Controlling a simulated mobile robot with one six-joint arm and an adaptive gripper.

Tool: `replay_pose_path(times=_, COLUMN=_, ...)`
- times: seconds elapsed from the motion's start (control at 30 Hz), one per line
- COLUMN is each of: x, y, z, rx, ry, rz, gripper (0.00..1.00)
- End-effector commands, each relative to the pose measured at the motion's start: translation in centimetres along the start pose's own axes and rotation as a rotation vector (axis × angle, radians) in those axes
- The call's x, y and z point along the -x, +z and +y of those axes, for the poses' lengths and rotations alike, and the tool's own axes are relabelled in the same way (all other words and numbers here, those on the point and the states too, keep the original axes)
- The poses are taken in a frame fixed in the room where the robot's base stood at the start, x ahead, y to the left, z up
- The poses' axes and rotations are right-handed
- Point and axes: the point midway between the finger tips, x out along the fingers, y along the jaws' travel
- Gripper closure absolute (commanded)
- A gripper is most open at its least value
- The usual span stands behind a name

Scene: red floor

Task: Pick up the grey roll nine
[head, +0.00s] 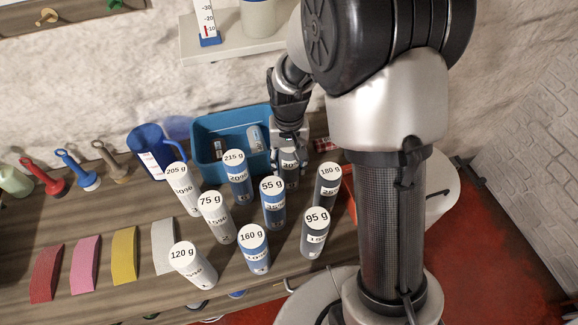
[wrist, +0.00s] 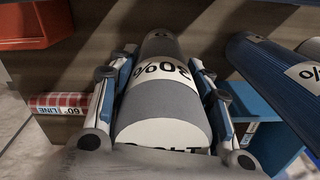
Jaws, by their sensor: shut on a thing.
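A grey roll marked 30% (head: 289,168) is upright at the back of the group of rolls, under my gripper (head: 289,146). In the wrist view this roll (wrist: 165,95) lies between my two fingers, which are shut on its sides. Its 30% label appears upside down there, with part of a dark word on its end. Two other grey rolls, marked 180 g (head: 327,187) and 95 g (head: 315,234), stand to the right. No number nine is readable on the held roll. I cannot tell whether its base touches the table.
White rolls (head: 215,217) and blue rolls (head: 273,204) stand close by on the wooden table (head: 100,215). A blue bin (head: 205,125) with items in it is just behind left. A blue jug (head: 150,150) and coloured strips (head: 123,255) are farther left. A shelf (head: 225,47) hangs above.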

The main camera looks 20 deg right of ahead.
Motion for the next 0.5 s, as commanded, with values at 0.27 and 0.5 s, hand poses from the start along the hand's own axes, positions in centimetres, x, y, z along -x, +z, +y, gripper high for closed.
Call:
replay_pose_path(times=0.27, x=0.0, y=0.0, z=0.0, rx=0.000, ry=0.000, rz=0.001, gripper=0.82)
replay_pose_path(times=0.5, x=2.0, y=-0.1, z=0.0, rx=0.000, ry=-0.001, rz=0.004, gripper=0.82)
